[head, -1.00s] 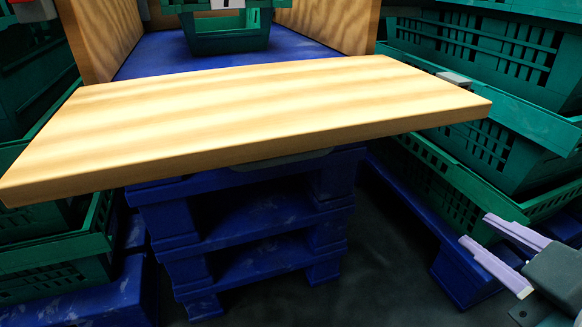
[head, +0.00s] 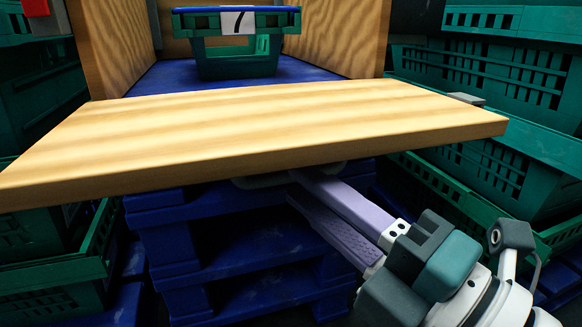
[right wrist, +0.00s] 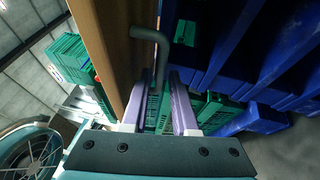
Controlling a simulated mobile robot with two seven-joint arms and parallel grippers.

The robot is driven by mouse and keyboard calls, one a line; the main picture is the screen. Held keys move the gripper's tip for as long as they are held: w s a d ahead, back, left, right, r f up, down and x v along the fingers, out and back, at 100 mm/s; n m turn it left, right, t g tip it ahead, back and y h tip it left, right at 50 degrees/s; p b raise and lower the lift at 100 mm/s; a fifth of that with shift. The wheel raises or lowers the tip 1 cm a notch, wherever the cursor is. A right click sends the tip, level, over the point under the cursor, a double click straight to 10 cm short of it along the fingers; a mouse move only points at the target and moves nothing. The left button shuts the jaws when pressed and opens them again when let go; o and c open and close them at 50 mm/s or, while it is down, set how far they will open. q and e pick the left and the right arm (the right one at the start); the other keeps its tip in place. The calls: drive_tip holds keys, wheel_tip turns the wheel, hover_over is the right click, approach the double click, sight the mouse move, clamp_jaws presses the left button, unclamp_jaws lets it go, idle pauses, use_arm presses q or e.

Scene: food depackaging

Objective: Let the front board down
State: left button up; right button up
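The front board (head: 250,130) is a thick pale wooden panel, lying out nearly flat in front of the wooden box. A grey bent handle (right wrist: 160,50) is on its face in the right wrist view, beside the board (right wrist: 115,50); in the head view only a bit of it (head: 255,182) shows under the board. My right gripper (head: 297,186) is under the board's front edge, its purple fingers apart. In the right wrist view the handle's end is at the fingertips (right wrist: 178,75); I cannot tell if they touch it. My left gripper is out of view.
A green crate (head: 238,65) labelled 7 stands inside the box on a blue surface (head: 165,80). Blue pallets (head: 225,255) are stacked below the board. Green crates (head: 500,165) crowd the right, and more (head: 35,275) stand left.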

drive_tip(key=shift+x, duration=1.55)
drive_tip(key=shift+c, duration=0.4)
clamp_jaws()
